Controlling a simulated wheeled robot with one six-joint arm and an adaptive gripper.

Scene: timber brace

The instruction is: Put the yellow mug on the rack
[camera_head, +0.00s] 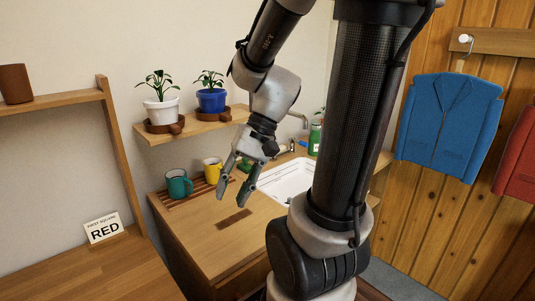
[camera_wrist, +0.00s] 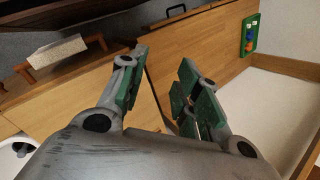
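The yellow mug (camera_head: 212,171) stands upright at the back of the wooden counter, just right of a teal mug (camera_head: 178,186). The slatted wooden rack (camera_head: 166,205) lies under the teal mug. The yellow mug appears to be at the rack's right end; I cannot tell for certain whether its whole base is on the slats. My gripper (camera_head: 233,197) is open, pointing down over the counter, to the right of and nearer than the yellow mug. In the wrist view my gripper (camera_wrist: 162,62) shows nothing between its spread fingers. Neither mug is recognisable there.
A white sink (camera_head: 287,179) lies right of my gripper, with a green bottle (camera_head: 315,138) behind it. A shelf (camera_head: 190,129) with two potted plants overhangs the mugs.

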